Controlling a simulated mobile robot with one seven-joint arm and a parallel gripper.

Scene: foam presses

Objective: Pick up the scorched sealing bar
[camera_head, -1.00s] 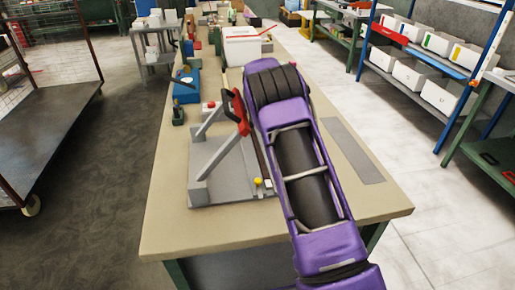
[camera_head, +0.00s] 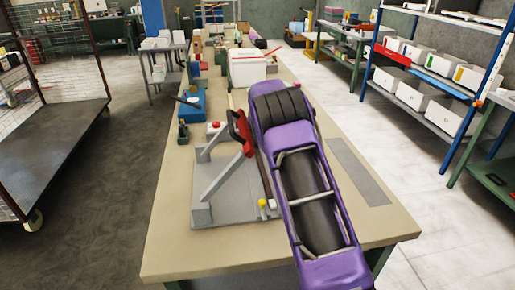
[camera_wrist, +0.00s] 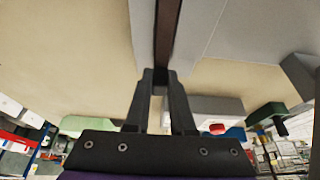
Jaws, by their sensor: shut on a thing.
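The sealing bar (camera_wrist: 167,38) is a long, dark brown bar in the wrist view. My gripper (camera_wrist: 161,78) is shut on its near end, with one dark finger on each side. In the head view the bar (camera_head: 265,178) shows as a thin dark strip between the grey foam press (camera_head: 237,200) and my purple arm. My arm hides the gripper there. The press has a grey base plate, slanted grey arms and a raised red and black handle (camera_head: 240,130). I cannot tell whether the bar touches the press.
The press stands on a long beige workbench (camera_head: 175,245). A blue device (camera_head: 191,106), a red button box (camera_head: 214,128) and a white box (camera_head: 247,70) are farther back. A grey strip (camera_head: 360,172) lies right of my arm. Shelves stand right, a cart (camera_head: 55,120) left.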

